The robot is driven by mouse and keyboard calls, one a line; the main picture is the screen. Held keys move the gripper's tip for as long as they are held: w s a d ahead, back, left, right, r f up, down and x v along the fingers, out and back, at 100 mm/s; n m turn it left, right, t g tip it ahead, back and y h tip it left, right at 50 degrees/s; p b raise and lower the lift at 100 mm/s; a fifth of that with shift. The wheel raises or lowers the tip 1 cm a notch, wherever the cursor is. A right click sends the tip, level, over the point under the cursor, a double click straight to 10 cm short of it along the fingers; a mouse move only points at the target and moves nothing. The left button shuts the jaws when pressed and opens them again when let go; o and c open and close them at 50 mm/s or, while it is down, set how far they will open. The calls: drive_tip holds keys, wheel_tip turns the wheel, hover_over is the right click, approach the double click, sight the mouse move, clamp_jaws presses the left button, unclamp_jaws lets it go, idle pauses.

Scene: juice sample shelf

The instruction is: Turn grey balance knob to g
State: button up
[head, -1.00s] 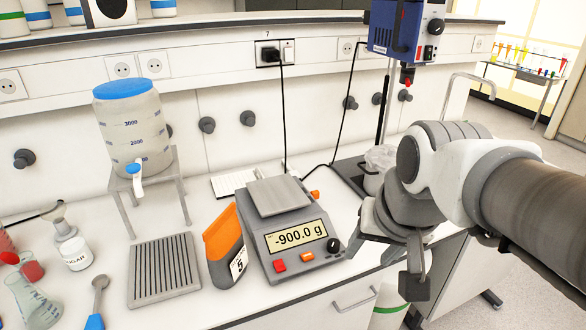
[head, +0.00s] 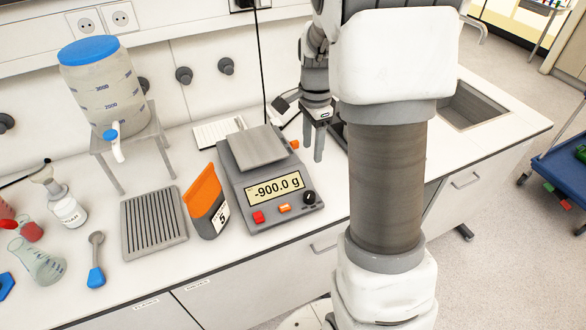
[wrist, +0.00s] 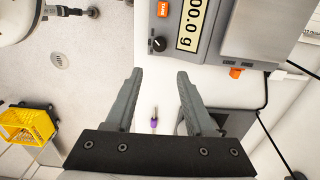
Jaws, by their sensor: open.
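The grey balance (head: 232,182) stands on the white bench, with a metal pan on top and a display reading -900.0 g. Its black knob (head: 309,197) is at the right end of the front panel, beside an orange button and a red button. In the wrist view the knob (wrist: 158,44) shows ahead of the fingertips with a small pale mark; its setting is too small to read. My gripper (head: 313,153) is open and empty, over the bench to the right of the balance. In the wrist view my gripper (wrist: 160,73) has its fingers apart, not touching the knob.
An orange and grey container (head: 205,205) stands close left of the balance. A ribbed grey tray (head: 153,222) lies further left, below a blue-lidded tank (head: 104,88). In the wrist view a small purple-ended item (wrist: 154,121) shows between the fingers.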

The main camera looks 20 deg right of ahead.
sight(310, 194)
wheel_tip(310, 194, down, 17)
drive_tip(key=shift+f, duration=0.2)
idle(0.3)
clamp_jaws()
